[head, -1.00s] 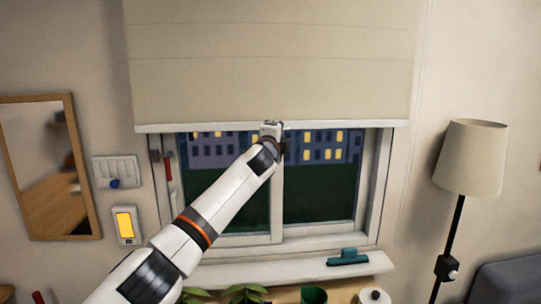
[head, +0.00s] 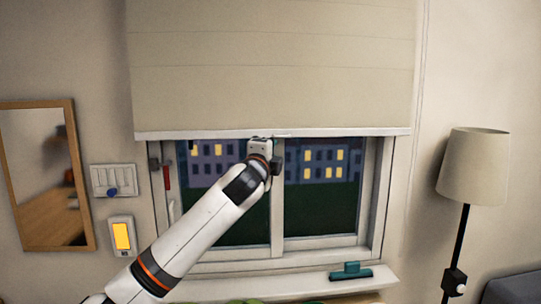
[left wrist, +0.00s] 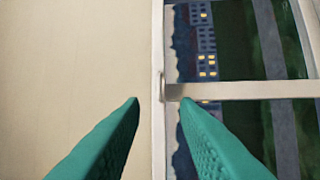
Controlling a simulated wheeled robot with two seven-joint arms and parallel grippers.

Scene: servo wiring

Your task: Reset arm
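My left arm reaches up from the lower left in the head view. Its left gripper (head: 260,142) is just below the bottom bar of the beige roller blind (head: 270,70). In the left wrist view, the two teal fingers (left wrist: 160,99) are spread apart with nothing between them. The blind's bottom bar (left wrist: 158,40) and a small pull tab (left wrist: 163,88) lie beyond the fingertips, apparently not gripped. The blind covers the upper part of the window. My right gripper is not in view.
The window (head: 320,190) shows dark buildings with lit panes. A teal squeegee (head: 351,272) lies on the sill. A floor lamp (head: 474,167) stands right. A mirror (head: 45,175), switch panel (head: 114,180) and yellow-lit device (head: 121,236) are on the left wall.

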